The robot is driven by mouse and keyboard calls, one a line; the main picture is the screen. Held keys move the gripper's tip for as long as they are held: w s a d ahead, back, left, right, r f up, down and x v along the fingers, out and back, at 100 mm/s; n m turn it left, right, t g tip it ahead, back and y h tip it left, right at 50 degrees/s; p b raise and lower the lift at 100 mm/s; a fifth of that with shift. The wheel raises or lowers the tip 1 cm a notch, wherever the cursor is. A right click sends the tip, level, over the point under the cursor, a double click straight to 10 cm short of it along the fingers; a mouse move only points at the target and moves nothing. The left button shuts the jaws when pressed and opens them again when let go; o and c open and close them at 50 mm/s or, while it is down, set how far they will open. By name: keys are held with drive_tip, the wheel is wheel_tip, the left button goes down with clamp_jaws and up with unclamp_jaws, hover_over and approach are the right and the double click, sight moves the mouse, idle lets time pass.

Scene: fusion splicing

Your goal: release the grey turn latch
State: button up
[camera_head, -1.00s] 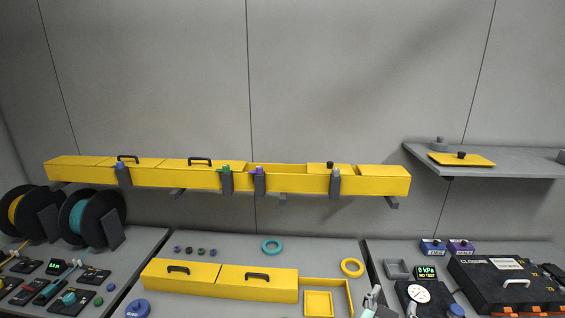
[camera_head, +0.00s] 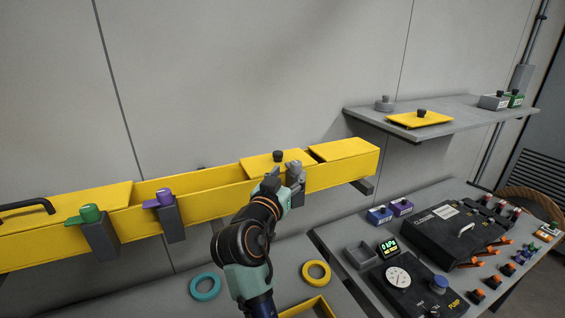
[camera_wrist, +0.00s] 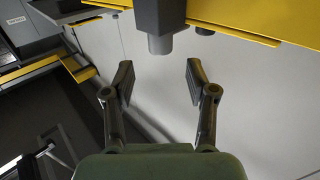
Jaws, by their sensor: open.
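The grey turn latch (camera_head: 294,167) sits on top of a dark grey bracket on the front of the yellow wall duct, in front of a yellow lid with a black knob. My gripper (camera_head: 271,181) is just left of it in the head view and overlaps it closely. In the wrist view my gripper (camera_wrist: 159,72) has its two fingers spread with nothing between them. There a grey cylindrical end (camera_wrist: 160,44) on a grey block lies just beyond the fingertips, roughly centred between them. I cannot make out any contact.
The yellow duct (camera_head: 335,178) runs along the wall. A green latch (camera_head: 88,214) and a purple latch (camera_head: 160,198) are on it further left. A shelf (camera_head: 455,121) is at right. Below are a teal ring (camera_head: 205,287), a yellow ring (camera_head: 316,272) and a black pump panel (camera_head: 395,295).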

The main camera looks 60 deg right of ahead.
sight(294, 165)
drive_tip(key=d, duration=0.3)
drive_tip(key=w+d, duration=0.1)
drive_tip(key=d, duration=0.3)
drive_tip(key=shift+w, duration=0.15)
clamp_jaws()
drive_tip(key=shift+r+p, duration=0.1)
drive_tip(key=shift+p, duration=0.25)
